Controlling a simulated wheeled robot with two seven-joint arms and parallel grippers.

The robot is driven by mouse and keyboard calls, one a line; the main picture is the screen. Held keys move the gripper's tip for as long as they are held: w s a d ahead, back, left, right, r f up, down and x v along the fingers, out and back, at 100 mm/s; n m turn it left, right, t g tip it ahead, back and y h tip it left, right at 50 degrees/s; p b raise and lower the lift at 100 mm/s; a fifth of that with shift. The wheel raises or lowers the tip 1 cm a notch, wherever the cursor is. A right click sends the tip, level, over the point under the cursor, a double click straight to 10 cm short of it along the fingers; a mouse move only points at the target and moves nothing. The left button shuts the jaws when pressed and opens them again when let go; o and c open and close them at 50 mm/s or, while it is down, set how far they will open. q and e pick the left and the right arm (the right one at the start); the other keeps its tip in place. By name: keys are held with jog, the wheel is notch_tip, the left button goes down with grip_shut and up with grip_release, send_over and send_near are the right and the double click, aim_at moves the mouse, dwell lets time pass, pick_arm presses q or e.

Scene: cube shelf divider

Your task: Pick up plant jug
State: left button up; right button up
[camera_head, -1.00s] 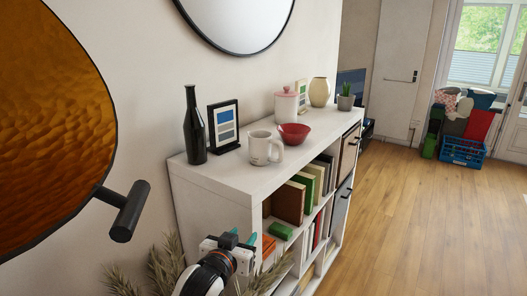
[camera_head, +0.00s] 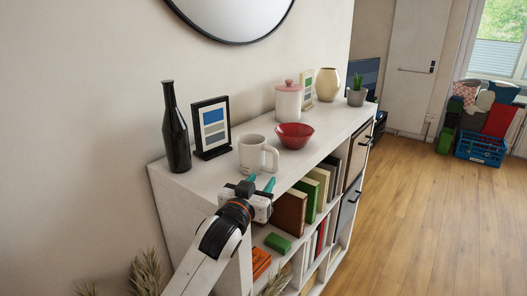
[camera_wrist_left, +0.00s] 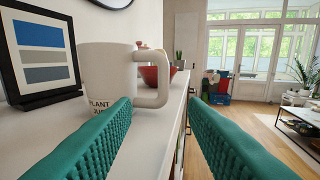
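The plant jug is a white mug-like jug (camera_head: 252,154) with a handle on its right side, upright on the front part of the white shelf top (camera_head: 190,187). In the left wrist view the jug (camera_wrist_left: 108,75) shows part of the lettering "PLANT". My left gripper (camera_head: 260,183) is just in front of the jug at about shelf-top height. Its teal fingers (camera_wrist_left: 160,140) are spread apart with nothing between them. The handle stands just beyond the fingers, nearer the left finger. My right gripper is not in view.
A dark bottle (camera_head: 175,130) and a picture frame (camera_head: 212,128) stand left of the jug. A red bowl (camera_head: 294,136), a pink-lidded canister (camera_head: 288,102), a cream vase (camera_head: 328,85) and a potted plant (camera_head: 356,92) stand farther along. Books (camera_head: 290,212) fill cubes below.

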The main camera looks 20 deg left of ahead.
aim_at(275, 164)
pick_arm(q)
jog(key=shift+w+d+r+p, duration=0.15)
jog(key=shift+w+p, duration=0.2)
jog(key=shift+w, duration=0.85)
jog(key=w, duration=0.2)
jog(key=w+p, duration=0.1)
jog(key=shift+w+d+r, duration=0.1)
jog(key=shift+w+d, duration=0.15)
jog(key=shift+w, duration=0.55)
jog(key=w+p, duration=0.1)
jog(key=w+d+p, duration=0.1)
jog(key=w, duration=0.1)
jog(key=shift+w+r, duration=0.15)
jog(key=shift+w, duration=0.65)
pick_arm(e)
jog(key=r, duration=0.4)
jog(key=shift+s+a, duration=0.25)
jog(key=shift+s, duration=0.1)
pick_arm(q)
jog(key=shift+c, duration=0.2)
